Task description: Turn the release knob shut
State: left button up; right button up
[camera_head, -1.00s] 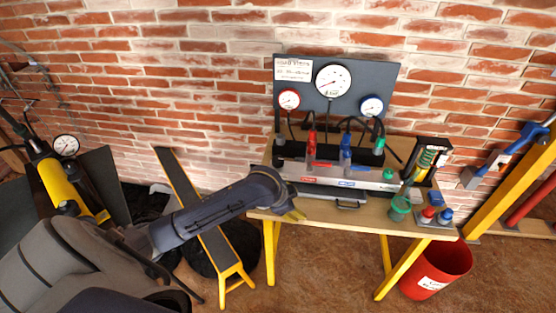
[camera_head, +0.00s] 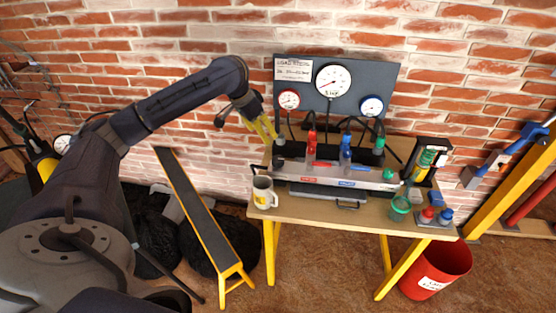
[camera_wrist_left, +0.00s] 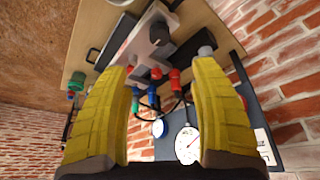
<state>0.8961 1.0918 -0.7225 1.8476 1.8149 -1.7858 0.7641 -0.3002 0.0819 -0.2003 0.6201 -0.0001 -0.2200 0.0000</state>
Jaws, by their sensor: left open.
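My left gripper (camera_head: 266,130) is open and empty. Its yellow fingers point down and right, above the left end of the bench, beside the gauge board. In the left wrist view nothing is between the fingertips (camera_wrist_left: 162,66). The long grey manifold (camera_head: 335,178) lies on the bench with a red and a blue handle lever. A dark round knob (camera_wrist_left: 158,33) shows on the manifold's end in the left wrist view, beyond the fingertips and apart from them. A dark upright cylinder (camera_head: 278,148) stands near the fingertips in the head view. I cannot tell which is the release knob.
The gauge board (camera_head: 308,98) with three dials stands behind the bench (camera_head: 300,211). A mug (camera_head: 263,192) stands at the bench's front left corner. A green cup (camera_head: 400,207) and a black-framed device (camera_head: 428,160) are at the right. A red bin (camera_head: 435,268) stands on the floor.

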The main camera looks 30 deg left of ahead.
aim_at(278, 159)
pick_arm(q)
jog(key=x, duration=1.7)
jog(key=shift+w+r, duration=0.1)
jog(key=shift+o, duration=0.2)
jog(key=c, duration=1.3)
